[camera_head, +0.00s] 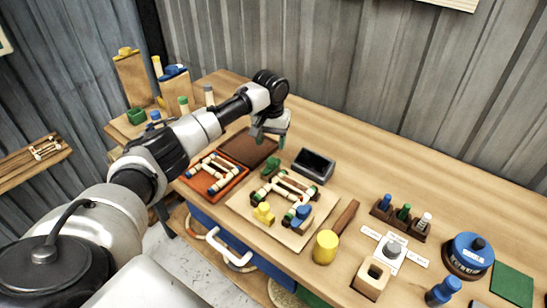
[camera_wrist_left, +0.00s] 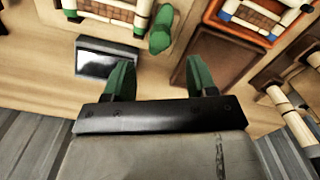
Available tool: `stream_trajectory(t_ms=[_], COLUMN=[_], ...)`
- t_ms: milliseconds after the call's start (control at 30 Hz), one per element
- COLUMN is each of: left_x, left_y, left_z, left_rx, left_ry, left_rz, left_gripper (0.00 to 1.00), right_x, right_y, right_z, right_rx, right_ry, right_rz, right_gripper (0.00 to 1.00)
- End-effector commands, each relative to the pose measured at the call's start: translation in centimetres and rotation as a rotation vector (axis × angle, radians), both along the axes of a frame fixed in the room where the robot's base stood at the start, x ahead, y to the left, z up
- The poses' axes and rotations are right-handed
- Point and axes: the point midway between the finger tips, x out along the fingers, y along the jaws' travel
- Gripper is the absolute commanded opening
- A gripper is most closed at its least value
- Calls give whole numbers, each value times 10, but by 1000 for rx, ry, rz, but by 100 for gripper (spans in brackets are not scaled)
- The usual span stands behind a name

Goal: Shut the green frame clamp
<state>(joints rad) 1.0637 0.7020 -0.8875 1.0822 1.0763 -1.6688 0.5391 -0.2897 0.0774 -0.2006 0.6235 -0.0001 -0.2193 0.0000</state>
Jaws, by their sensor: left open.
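The green frame clamp (camera_head: 270,168) sits at the far left corner of a rattan frame (camera_head: 287,187) on a pale wooden board (camera_head: 239,200). In the left wrist view the green clamp (camera_wrist_left: 161,30) shows ahead of the fingers, with a rounded green lever. I cannot tell how far its lever is turned. My left gripper (camera_head: 271,138) is open and empty, above the table behind the clamp and apart from it. Its green fingertips (camera_wrist_left: 160,78) are spread in the left wrist view. My right gripper is not in view.
A yellow clamp (camera_head: 263,213) and a blue clamp (camera_head: 301,214) sit on the same board. A black box (camera_head: 313,165) stands right of the green clamp. An orange tray (camera_head: 212,186) with another frame lies left. The table's back right is clear.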

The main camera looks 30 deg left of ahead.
Motion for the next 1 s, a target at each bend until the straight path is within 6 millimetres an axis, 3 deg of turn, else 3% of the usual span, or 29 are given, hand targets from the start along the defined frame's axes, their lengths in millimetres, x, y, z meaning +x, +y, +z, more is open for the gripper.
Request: stream_trajectory(t_ms=[200,400,567,833,1000], left_x=[-1,0,0,0,0], left_y=[-1,-1,-1,-1,-1], left_z=[-43,-72,-81,-83,-82], left_rx=[-1,-1,0,1,0], left_ry=[5,4,2,1,1], left_rz=[0,-1,-1,-2,-2], left_gripper=[57,57,57,57,31], right_x=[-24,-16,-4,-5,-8], right_y=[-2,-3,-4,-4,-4], right_z=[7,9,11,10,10], right_rx=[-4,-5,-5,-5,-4], right_ry=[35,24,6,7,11], right_rz=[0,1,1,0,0], right_gripper=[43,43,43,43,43])
